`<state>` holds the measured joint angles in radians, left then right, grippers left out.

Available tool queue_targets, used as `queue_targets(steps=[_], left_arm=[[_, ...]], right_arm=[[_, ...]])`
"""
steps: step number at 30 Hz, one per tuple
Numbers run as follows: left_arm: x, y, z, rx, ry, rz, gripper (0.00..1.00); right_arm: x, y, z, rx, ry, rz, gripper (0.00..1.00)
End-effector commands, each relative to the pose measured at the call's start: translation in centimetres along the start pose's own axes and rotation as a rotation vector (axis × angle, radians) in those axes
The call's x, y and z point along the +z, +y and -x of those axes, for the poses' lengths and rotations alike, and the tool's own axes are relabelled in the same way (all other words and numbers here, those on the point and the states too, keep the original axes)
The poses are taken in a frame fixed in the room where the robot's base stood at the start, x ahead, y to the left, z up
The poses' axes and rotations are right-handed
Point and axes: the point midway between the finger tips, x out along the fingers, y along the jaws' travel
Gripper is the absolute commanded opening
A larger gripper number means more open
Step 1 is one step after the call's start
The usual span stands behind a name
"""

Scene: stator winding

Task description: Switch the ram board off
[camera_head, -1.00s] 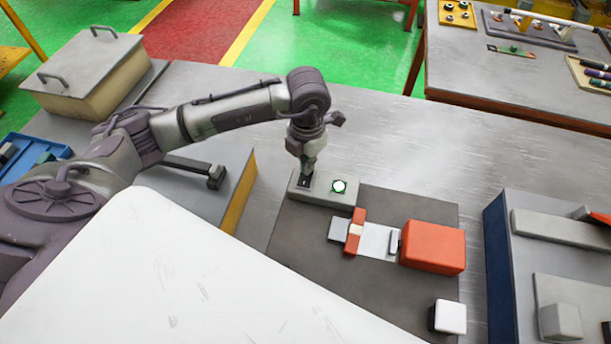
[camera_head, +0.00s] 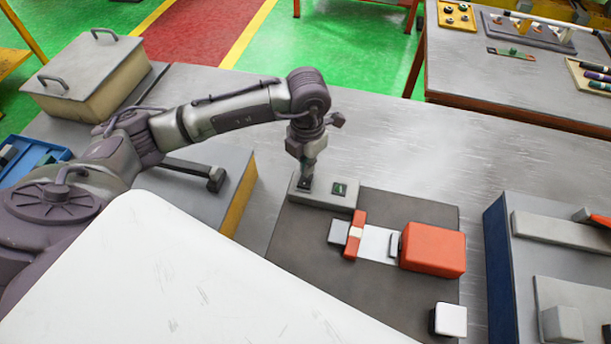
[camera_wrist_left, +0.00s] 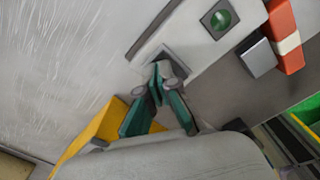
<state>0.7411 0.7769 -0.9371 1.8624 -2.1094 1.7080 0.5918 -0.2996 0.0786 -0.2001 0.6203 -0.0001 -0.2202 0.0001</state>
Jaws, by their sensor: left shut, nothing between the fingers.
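The ram board (camera_head: 430,200) is a dark grey plate on the table, with a red block (camera_head: 433,248) and a red-and-white slider piece (camera_head: 355,233) on it. At its back left sits a light grey switch box (camera_head: 325,198) with a dark rocker and a green lamp (camera_head: 339,189), which looks dark, not glowing. The lamp also shows in the left wrist view (camera_wrist_left: 220,18). My left gripper (camera_head: 304,186) is shut and empty, pointing down with its tips at the rocker, which they mostly hide. In the left wrist view its green fingers (camera_wrist_left: 158,70) meet at the box. My right gripper is not in view.
A white-topped cube (camera_head: 450,318) stands at the board's front right. A blue-sided fixture (camera_head: 497,265) is to the right. A lidded beige box (camera_head: 85,75) and a blue tray (camera_head: 30,158) are at left. Bare table lies behind the switch box.

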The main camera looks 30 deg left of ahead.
Motion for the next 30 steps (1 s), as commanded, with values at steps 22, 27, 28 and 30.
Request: queue_targets(steps=[22, 27, 28, 30], left_arm=[[0.0, 0.0, 5.7, 0.000, -0.002, 0.000, 0.00], [0.0, 0.0, 5.6, 0.000, -0.002, 0.000, 0.00], [0.0, 0.0, 5.6, 0.000, -0.002, 0.000, 0.00], [0.0, 0.0, 5.6, 0.000, -0.002, 0.000, 0.00]], right_arm=[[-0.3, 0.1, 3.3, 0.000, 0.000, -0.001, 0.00], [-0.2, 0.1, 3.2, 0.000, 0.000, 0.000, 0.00], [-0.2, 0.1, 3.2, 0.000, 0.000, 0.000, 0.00], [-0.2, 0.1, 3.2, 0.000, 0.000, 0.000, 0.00]])
